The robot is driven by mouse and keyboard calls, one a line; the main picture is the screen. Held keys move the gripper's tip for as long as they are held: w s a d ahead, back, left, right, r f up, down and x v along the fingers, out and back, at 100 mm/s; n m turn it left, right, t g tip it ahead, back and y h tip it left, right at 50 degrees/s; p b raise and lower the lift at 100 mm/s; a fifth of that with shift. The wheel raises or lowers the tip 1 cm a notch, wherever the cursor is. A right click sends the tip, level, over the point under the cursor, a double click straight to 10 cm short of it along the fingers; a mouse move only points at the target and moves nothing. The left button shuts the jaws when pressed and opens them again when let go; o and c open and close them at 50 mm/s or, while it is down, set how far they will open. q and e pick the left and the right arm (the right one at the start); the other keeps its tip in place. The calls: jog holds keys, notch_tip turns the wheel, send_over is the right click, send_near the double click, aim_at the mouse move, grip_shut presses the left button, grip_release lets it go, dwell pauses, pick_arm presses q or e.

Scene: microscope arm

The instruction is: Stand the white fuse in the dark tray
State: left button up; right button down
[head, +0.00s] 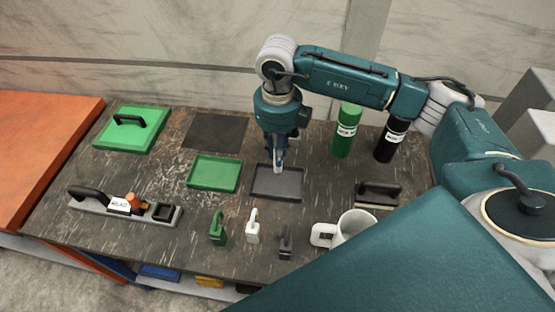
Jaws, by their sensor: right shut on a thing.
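The white fuse (279,166) is a slim pale piece held upright between the fingers of my right gripper (278,153). The right gripper points down and is shut on it; the fingers hide its upper part. The dark tray (276,196) lies flat on the table directly below, and looks otherwise empty. The fuse's lower end shows over the back part of the tray; I cannot tell whether it touches the tray floor. My left gripper is not in view.
A green tray (213,174) lies just left of the dark tray. Green (346,133) and black (391,141) bottles stand behind right. Small green (217,229), white (253,227) and dark (286,243) handled pieces and a white mug (352,226) stand in front.

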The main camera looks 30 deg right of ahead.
jog(key=shift+f, duration=0.35)
jog(key=shift+s+f, duration=0.1)
jog(key=shift+f, duration=0.2)
notch_tip(320, 180, down, 4)
jog(key=shift+r+p, duration=0.1)
jog(key=shift+p, duration=0.55)
jog(key=shift+f+b, duration=0.25)
jog(key=shift+b, duration=0.05)
jog(key=c, duration=1.7)
grip_release()
jog(key=shift+r, duration=0.1)
jog(key=shift+o, duration=0.3)
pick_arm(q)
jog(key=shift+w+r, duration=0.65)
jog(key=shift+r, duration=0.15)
pick_arm(e)
jog(key=shift+r, duration=0.15)
